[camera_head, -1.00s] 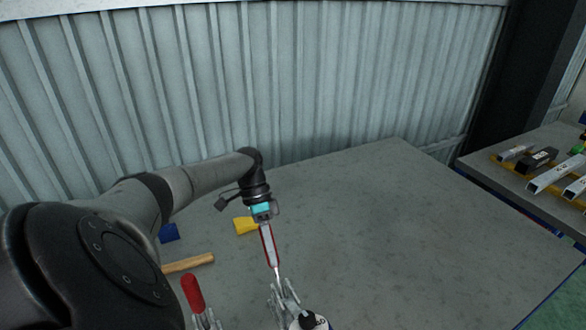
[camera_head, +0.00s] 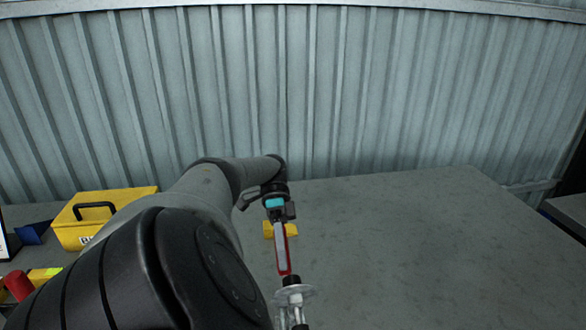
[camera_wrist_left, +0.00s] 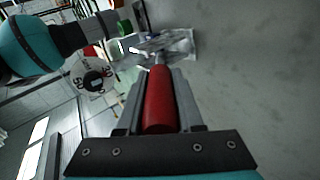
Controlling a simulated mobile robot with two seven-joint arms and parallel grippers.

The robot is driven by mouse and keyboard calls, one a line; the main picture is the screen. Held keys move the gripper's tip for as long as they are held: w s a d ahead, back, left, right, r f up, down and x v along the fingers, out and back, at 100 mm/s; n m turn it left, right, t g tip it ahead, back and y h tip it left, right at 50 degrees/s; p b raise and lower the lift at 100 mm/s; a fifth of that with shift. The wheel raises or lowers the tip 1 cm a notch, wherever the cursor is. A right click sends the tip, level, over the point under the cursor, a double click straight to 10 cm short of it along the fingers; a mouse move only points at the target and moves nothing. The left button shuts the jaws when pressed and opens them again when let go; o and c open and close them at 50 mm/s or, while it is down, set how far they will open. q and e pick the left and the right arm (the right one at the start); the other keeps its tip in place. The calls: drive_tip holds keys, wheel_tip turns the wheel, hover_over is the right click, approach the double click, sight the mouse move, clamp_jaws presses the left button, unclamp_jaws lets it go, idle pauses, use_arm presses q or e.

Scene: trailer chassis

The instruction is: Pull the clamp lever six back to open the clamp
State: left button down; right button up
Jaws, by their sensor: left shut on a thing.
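A red clamp lever handle (camera_wrist_left: 160,105) sits lengthwise between the fingers of my left gripper (camera_wrist_left: 160,76) in the left wrist view. The left gripper is shut on it, with a finger on each side. Beyond the handle is the metal clamp body (camera_wrist_left: 165,45). In the head view my left gripper (camera_head: 286,272) points down at the clamp (camera_head: 293,292) near the bottom edge; the handle there is mostly hidden by the fingers. I cannot read which lever number this is. A teal and dark arm part of mine shows upper left in the wrist view, its fingers unclear.
A yellow toolbox (camera_head: 105,215) stands at the left on the grey table (camera_head: 410,240). A small yellow block (camera_head: 291,230) lies behind the gripper. Another red handle (camera_head: 18,285) is at the lower left. The table's right side is clear; a corrugated wall (camera_head: 330,90) is behind.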

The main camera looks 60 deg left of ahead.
use_arm(q)
drive_tip(key=shift+d, duration=0.1)
use_arm(e)
drive_tip(key=shift+w+d+f, duration=0.1)
drive_tip(key=shift+w+f, duration=0.05)
drive_tip(key=shift+w, duration=0.1)
use_arm(q)
drive_tip(key=c, duration=0.5)
unclamp_jaws()
drive_tip(key=shift+c, duration=0.2)
wheel_tip(320, 180, up, 20)
drive_tip(key=p, duration=1.1)
use_arm(e)
wheel_tip(320, 180, up, 11)
drive_tip(key=shift+r, duration=0.2)
